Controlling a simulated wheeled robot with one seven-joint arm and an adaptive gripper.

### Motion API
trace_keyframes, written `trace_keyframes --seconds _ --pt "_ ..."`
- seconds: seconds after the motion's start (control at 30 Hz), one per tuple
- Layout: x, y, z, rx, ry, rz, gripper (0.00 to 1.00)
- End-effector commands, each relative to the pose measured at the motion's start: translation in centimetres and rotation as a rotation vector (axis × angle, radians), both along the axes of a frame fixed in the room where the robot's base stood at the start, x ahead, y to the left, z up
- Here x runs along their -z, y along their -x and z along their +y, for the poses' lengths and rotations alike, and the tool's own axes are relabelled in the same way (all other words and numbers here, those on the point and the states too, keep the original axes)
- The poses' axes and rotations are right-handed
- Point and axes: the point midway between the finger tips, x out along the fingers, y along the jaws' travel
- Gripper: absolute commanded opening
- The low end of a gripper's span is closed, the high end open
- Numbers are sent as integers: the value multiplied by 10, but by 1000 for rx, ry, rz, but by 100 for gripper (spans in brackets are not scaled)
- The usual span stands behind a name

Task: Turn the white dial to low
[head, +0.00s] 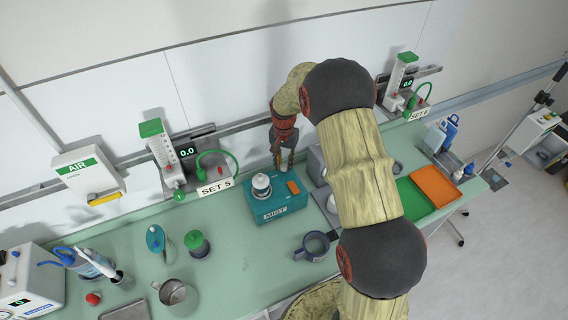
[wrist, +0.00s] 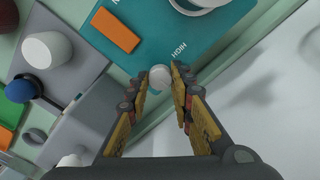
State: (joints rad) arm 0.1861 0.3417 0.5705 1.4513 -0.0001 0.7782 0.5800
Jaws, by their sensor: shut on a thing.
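The white dial (wrist: 160,76) shows in the wrist view as a small round knob at the edge of the teal box (wrist: 180,25). The word HIGH is printed on the box beside it; other lettering left of it is partly cut off by the fingers. I cannot make out a pointer on the dial. My gripper (wrist: 162,84) has its two fingers on either side of the dial, shut on it. In the head view my gripper (head: 284,163) points down behind the teal box (head: 275,212), which is marked MIST. The dial is hard to tell there.
An orange block (wrist: 115,30) and a white round cup sit on the box top. A grey unit (wrist: 85,80) stands close by. My arm covers part of the counter. An orange tray (head: 434,186) lies to the right, a dark mug (head: 314,246) in front.

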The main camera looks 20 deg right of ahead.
Motion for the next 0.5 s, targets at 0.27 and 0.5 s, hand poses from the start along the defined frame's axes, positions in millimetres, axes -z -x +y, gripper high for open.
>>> trace_keyframes --seconds 0.27,0.5 --pt "0 0 0 35 -1 -1 0" --pt "0 0 0 36 0 -1 0"
